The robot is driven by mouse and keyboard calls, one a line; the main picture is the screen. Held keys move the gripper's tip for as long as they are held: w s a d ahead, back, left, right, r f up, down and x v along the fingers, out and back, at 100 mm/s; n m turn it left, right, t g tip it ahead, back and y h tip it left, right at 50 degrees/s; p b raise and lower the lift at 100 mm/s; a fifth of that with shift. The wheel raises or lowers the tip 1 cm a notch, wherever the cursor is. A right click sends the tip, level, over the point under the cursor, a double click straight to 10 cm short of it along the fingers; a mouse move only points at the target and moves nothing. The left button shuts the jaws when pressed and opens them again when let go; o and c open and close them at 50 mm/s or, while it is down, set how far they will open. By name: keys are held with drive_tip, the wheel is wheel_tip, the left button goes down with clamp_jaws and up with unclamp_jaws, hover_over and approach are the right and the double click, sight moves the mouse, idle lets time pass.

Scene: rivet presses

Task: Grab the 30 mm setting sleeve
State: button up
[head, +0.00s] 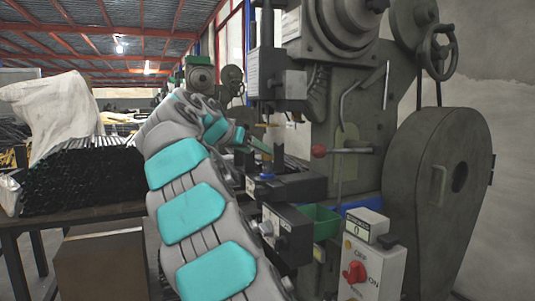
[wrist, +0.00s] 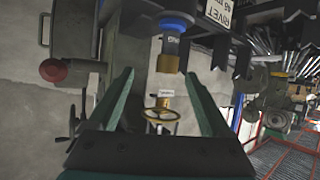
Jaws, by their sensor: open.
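In the wrist view, which looks upside down, a small brass piece with a white label (wrist: 165,93) and a ring-shaped brass part (wrist: 161,114) shows between my fingers. A second brass cylinder (wrist: 169,64) sits on a blue-collared post (wrist: 173,30) beyond the fingertips. I cannot read the label or tell which brass piece is the 30 mm sleeve. My gripper (wrist: 157,76) is open, its two green fingers either side of the labelled piece, with no visible contact. In the head view my gripper (head: 258,145) is at the press, below a small brass part (head: 268,125); its fingertips are partly hidden.
The press body (head: 345,95) stands close behind and right of my gripper. A red-knobbed lever (head: 318,151) juts out beside it. The black press bed (head: 290,187) lies below. A green bin (head: 322,222), a switch box (head: 372,262) and a rod-laden table (head: 85,214) stand around.

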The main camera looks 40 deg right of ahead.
drive_tip(key=shift+m, duration=0.3)
drive_tip(key=shift+w+d+f+p, duration=0.25)
drive_tip(key=shift+w+d, duration=0.35)
drive_tip(key=shift+d, duration=0.65)
drive_tip(key=shift+w+d+f+p, duration=0.1)
drive_tip(key=shift+w+d+f, duration=0.35)
drive_tip(key=shift+d, duration=0.8)
drive_tip(key=shift+w+d+f+p, duration=0.2)
drive_tip(key=shift+w+d, duration=0.5)
drive_tip(key=shift+d, duration=0.55)
drive_tip(key=shift+h, duration=0.3)
drive_tip(key=shift+c, duration=0.3)
clamp_jaws()
